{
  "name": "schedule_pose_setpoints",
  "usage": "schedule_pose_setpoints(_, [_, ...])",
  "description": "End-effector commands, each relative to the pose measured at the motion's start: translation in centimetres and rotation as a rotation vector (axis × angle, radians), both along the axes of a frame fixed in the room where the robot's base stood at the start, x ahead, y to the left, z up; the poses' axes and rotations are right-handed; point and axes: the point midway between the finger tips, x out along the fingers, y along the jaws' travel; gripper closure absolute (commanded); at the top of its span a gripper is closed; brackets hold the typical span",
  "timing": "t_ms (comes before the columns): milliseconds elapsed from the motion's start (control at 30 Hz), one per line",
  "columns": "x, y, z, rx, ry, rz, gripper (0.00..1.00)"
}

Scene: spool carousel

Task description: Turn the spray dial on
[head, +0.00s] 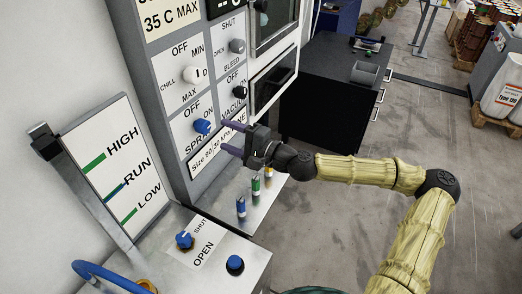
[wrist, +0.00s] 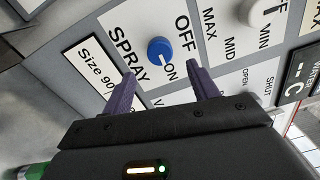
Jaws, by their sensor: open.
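The spray dial (head: 202,126) is a blue round knob on the grey control panel, with SPRAY printed below it and OFF and ON beside it. In the wrist view the dial (wrist: 158,47) shows a white mark that seems to face the ON side; its exact angle is hard to tell. My gripper (head: 228,137) is open, its two purple fingers pointing at the panel a little right of and below the dial. In the wrist view the fingers of my gripper (wrist: 161,75) stand either side of the dial's line, short of it and apart from it. Nothing is held.
The white chill dial (head: 190,75), bleed dial (head: 237,46) and black vacuum dial (head: 240,92) sit close around. Below, a ledge bears small coloured cylinders (head: 241,207). A blue shut/open dial (head: 184,240) is on the lower box.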

Motion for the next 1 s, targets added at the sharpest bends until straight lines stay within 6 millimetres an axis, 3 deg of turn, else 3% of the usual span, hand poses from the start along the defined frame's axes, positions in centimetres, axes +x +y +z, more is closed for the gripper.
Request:
schedule_pose_setpoints(533, [-4.4, -7.6, -0.3, 0.001, 0.001, -0.004, 0.41])
schedule_pose_setpoints(1000, [-4.9, -8.3, -0.3, 0.000, 0.001, -0.001, 0.41])
